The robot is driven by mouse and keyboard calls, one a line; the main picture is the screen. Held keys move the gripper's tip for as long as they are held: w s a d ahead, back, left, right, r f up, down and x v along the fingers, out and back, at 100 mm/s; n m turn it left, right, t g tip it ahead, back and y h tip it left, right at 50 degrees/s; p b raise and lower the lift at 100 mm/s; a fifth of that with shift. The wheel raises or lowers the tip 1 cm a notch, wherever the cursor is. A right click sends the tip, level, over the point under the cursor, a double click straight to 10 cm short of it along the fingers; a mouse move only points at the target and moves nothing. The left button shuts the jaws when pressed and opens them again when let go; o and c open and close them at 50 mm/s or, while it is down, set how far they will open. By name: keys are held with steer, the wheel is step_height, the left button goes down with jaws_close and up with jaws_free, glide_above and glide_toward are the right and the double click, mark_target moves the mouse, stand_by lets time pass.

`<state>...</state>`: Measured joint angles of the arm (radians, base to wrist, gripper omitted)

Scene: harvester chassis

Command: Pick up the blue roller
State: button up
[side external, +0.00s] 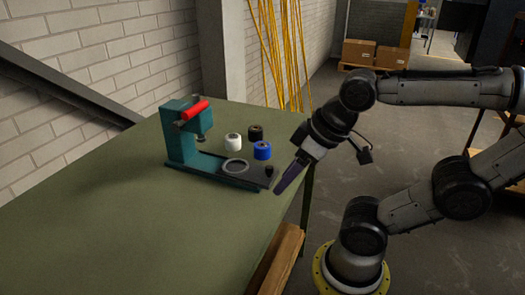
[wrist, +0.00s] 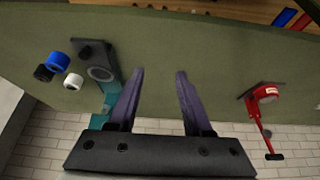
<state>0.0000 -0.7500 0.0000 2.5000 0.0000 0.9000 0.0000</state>
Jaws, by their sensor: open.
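The blue roller (side external: 262,151) stands on the green table in a cluster with a white roller (side external: 233,142) and a black roller (side external: 255,132). In the wrist view, the blue roller (wrist: 57,61) is at the left, with the black roller (wrist: 43,73) and white roller (wrist: 73,82) close by. My gripper (side external: 278,190) points down near the table edge, in front and to the right of the blue roller. In the wrist view my gripper (wrist: 160,72) is open, with only bare table showing between its fingers.
A teal chassis (side external: 180,140) with a red cylinder (side external: 194,110) and a dark ringed base plate (side external: 258,176) stands beside the rollers. In the wrist view a red tool (wrist: 263,95) lies at the right. The table's left and front areas (side external: 130,220) are clear.

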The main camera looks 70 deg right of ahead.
steer(key=o, duration=0.8)
steer(key=w+d+r+m, duration=0.3)
steer(key=w+r+m, duration=0.1)
steer(key=w+r, duration=0.25)
steer(key=m+g+h, duration=0.1)
steer(key=m+g, duration=0.4)
steer(key=m, duration=0.4)
glide_above(262, 145)
steer(key=a, duration=0.1)
step_height(262, 145, down, 9)
steer(key=shift+h, duration=0.3)
steer(key=f, duration=0.4)
steer(key=d+f, duration=0.1)
steer(key=f, duration=0.7)
steer(key=shift+d+f, duration=0.2)
steer(key=shift+f, duration=0.15)
